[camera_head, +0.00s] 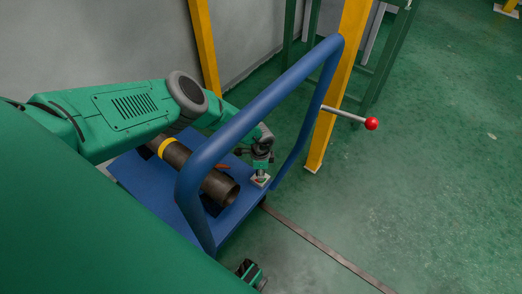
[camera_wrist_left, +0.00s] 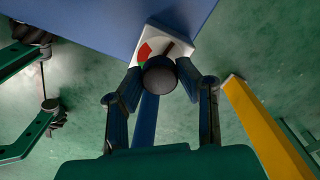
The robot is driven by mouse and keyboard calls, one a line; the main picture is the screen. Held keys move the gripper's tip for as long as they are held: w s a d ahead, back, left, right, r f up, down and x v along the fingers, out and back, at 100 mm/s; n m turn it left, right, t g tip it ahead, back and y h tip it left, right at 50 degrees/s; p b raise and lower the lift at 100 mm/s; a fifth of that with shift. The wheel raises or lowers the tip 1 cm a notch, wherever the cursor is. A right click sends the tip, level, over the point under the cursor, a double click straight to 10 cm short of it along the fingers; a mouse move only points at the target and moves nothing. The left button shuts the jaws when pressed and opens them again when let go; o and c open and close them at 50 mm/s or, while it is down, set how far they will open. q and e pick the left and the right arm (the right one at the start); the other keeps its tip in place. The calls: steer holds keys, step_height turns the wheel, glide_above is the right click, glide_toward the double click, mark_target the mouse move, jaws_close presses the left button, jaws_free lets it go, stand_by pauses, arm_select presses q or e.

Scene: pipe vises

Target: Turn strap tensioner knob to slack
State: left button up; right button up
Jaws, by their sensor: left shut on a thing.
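The strap tensioner knob (camera_wrist_left: 160,75) is a dark round knob in the left wrist view. It stands over a white dial plate (camera_wrist_left: 178,40) with a red and a green sector and a dark bar. The plate (camera_head: 260,181) also shows at the edge of the blue bench in the head view. My left gripper (camera_wrist_left: 160,84) is shut on the knob, a finger on either side. In the head view the left gripper (camera_head: 262,165) points down above the plate, partly behind the blue rail. The knob is hard to make out there.
A bent blue rail (camera_head: 262,105) rises over the bench (camera_head: 133,178) close to my left arm. A dark pipe (camera_head: 190,172) with a yellow band lies on the bench. A yellow post (camera_head: 333,100) and a red-tipped lever (camera_head: 371,124) stand to the right. Green floor is open beyond.

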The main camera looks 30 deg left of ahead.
arm_select(q)
steer(key=shift+w+a+r+n, duration=0.3)
steer(key=shift+a+n, duration=0.1)
steer(key=shift+n, duration=0.2)
steer(key=shift+f, duration=0.1)
steer(key=o, duration=1.1)
steer(key=shift+o, duration=0.2)
steer(key=shift+s+d, duration=0.15)
steer(key=shift+s, duration=0.1)
step_height(320, 180, up, 12)
steer(key=shift+f, duration=0.15)
